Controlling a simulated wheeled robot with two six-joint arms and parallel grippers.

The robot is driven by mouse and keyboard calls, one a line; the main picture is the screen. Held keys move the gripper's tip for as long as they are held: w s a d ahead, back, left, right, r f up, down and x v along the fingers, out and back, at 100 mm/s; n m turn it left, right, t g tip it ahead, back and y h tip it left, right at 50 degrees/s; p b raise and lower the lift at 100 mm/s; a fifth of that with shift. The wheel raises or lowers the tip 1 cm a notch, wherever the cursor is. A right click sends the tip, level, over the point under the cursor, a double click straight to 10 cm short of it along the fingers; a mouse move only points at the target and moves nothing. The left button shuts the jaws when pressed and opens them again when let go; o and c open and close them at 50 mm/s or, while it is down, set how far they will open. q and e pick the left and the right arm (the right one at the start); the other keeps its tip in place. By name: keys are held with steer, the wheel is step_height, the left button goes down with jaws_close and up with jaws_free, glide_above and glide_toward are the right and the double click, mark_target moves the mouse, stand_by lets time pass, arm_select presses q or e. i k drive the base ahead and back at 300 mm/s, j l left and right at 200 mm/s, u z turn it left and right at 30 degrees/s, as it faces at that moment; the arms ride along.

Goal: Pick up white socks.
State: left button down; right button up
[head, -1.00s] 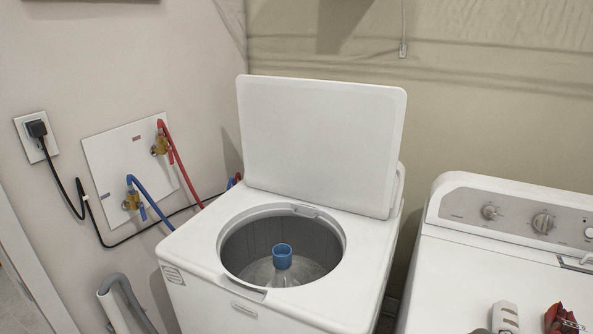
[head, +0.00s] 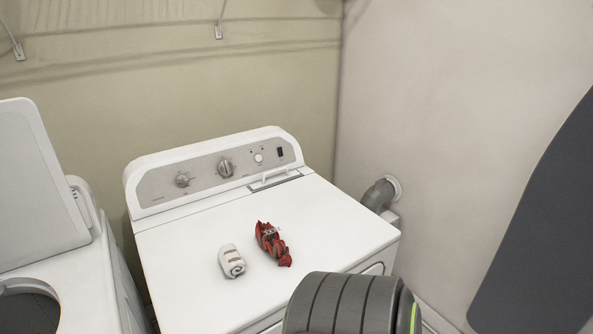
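The white socks (head: 231,261) lie rolled in a small bundle on top of the white dryer (head: 318,220), left of its middle. Grey marks show on the bundle. A dark grey ribbed part of my arm rises at the bottom of the head view, in front of the dryer's front edge. Neither of my grippers shows, so nothing is seen touching the socks.
A red patterned bundle (head: 272,243) lies just right of the white socks. The open washing machine (head: 85,285) stands at the left. A grey vent hose (head: 379,195) meets the wall on the right. The dryer top around both bundles is clear.

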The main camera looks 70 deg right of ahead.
mark_target(231, 261)
steer(key=z, duration=1.8)
steer(key=i+l+u, duration=0.15)
steer(key=l, duration=0.25)
steer(key=l+u, duration=0.1)
steer(key=l, duration=0.3)
steer(key=i+l+u, duration=0.15)
steer(key=l, duration=0.3)
